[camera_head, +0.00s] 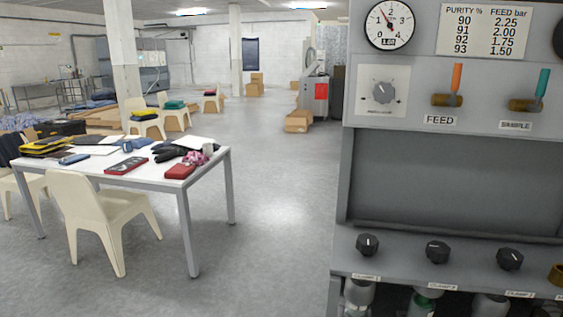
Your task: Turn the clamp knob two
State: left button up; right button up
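Three black round knobs sit in a row on the machine's lower sloped ledge, each with a small label below that is hard to read. The middle one, apparently clamp knob two (437,251), has a light pointer mark near its top. The left knob (367,244) and the right knob (509,258) flank it with clear gaps. Neither of my grippers is in view, and nothing touches the knobs.
The grey machine panel (420,180) fills the right side, with a gauge (389,24), a grey dial (383,92), an orange FEED lever (456,80) and a teal SAMPLE lever (542,85). Bottles (420,303) stand below the ledge. A cluttered white table (215,163) and chair (95,205) stand left; floor between is clear.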

aim_at(438, 252)
jog(key=z, duration=1.25)
